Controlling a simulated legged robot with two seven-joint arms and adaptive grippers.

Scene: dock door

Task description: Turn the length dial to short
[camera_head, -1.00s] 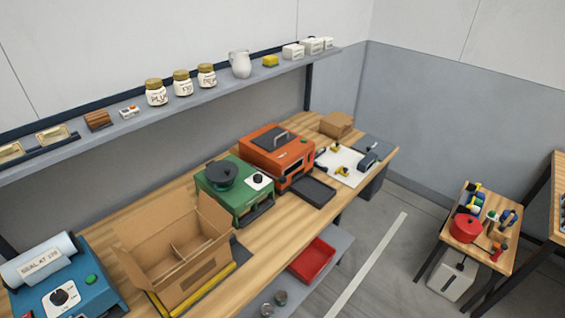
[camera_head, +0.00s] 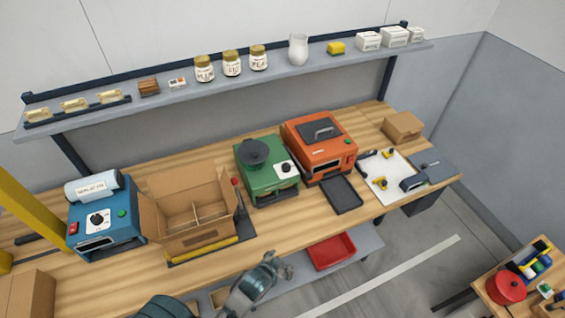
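A blue machine (camera_head: 104,222) stands at the left of the bench, with a black dial (camera_head: 96,219) on a white plate. A green machine (camera_head: 266,170) near the middle also has a black dial (camera_head: 286,168) on a white plate. The plate markings are too small to read, so I cannot tell which is the length dial or its setting. An arm of mine, which looks like the left, shows at the bottom edge. Its gripper (camera_head: 277,266) is small and dark, in front of the bench edge and apart from both dials; its opening is unclear. My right gripper is not seen.
An open divided carton (camera_head: 190,243) stands between the blue and green machines. An orange machine (camera_head: 318,150) is right of the green one. A yellow post (camera_head: 32,212) rises at the left. A shelf (camera_head: 230,85) with jars runs above; a red tray (camera_head: 332,251) sits below.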

